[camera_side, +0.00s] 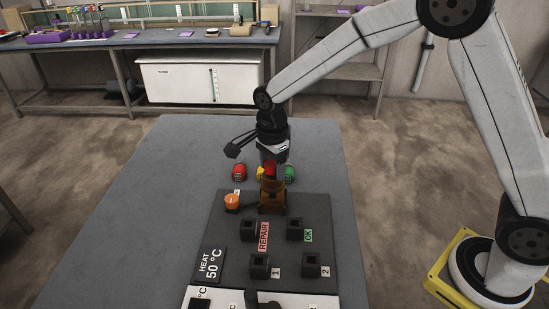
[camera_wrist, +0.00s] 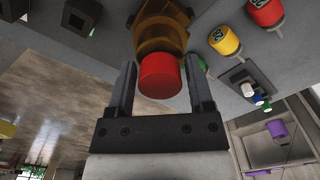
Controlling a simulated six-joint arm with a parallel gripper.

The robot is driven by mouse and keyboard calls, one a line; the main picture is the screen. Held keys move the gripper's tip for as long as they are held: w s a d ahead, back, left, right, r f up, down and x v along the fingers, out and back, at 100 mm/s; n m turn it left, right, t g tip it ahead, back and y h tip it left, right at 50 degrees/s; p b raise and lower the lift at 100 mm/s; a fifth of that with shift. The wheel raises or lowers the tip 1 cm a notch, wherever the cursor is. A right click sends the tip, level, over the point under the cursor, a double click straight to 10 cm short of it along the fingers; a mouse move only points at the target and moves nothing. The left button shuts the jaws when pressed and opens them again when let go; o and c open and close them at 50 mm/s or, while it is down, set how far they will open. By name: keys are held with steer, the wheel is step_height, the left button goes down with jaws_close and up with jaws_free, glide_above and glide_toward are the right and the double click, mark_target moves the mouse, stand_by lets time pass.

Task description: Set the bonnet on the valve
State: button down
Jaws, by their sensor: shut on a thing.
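My gripper (camera_side: 272,167) points down over the far end of the dark board and is shut on the bonnet. The bonnet's round red top (camera_wrist: 160,75) sits between the two fingers in the wrist view; a little red shows below my gripper in the side view. Directly beneath is the brown valve (camera_side: 272,197), standing upright on the board. Its brown rounded body (camera_wrist: 160,30) also shows beyond the red top in the wrist view. The fingers and red top hide the join, so I cannot tell whether the bonnet is seated or just above.
An orange round piece (camera_side: 232,201) stands left of the valve. Red (camera_side: 239,172), yellow (camera_side: 261,174) and green (camera_side: 289,173) capped pieces stand behind it. Several black square sockets, including one by REPAIR (camera_side: 248,230), fill the nearer board. The grey table (camera_side: 130,215) is clear at left.

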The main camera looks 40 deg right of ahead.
mark_target(272, 175)
steer(key=shift+f, duration=1.55)
jaws_free()
steer(key=shift+r, duration=2.5)
steer(key=shift+r, duration=3.95)
